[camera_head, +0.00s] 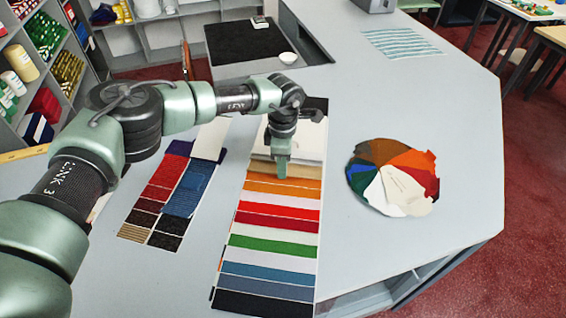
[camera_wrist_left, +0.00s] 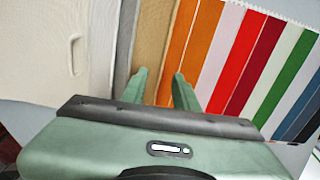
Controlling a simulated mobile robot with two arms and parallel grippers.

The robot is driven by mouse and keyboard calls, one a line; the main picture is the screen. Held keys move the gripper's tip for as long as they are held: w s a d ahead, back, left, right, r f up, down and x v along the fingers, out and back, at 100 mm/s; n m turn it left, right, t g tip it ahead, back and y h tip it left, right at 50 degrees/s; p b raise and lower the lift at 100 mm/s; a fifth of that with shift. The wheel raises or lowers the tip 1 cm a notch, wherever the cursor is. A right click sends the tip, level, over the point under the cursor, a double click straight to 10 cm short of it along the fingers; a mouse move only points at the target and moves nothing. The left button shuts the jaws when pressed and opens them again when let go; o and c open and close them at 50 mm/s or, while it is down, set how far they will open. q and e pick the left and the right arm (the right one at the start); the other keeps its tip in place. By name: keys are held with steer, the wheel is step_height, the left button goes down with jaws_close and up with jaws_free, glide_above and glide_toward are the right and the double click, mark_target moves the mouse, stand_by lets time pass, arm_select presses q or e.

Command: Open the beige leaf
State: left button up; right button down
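The swatch book (camera_head: 270,240) lies on the grey counter as a long run of overlapping coloured leaves. Its beige leaf (camera_head: 307,171) is a tan strip between a pale cover section (camera_head: 312,143) and the orange strips. In the left wrist view the beige leaf (camera_wrist_left: 156,38) runs just beyond my fingertips. My left gripper (camera_head: 281,172) points down over the beige and orange strips. In the left wrist view its two fingers (camera_wrist_left: 158,84) stand apart with nothing seen between them. I cannot tell whether the tips touch the leaf. My right gripper is not in view.
A second swatch card (camera_head: 165,200) lies to the left, partly near my arm. A round fan of coloured fabric (camera_head: 394,178) lies to the right. A black mat (camera_head: 245,42) and a white bowl (camera_head: 288,58) are at the back. The counter's right side is mostly clear.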

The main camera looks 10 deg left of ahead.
arm_select(q)
steer(key=shift+f, duration=0.85)
jaws_close()
stand_by(0.8)
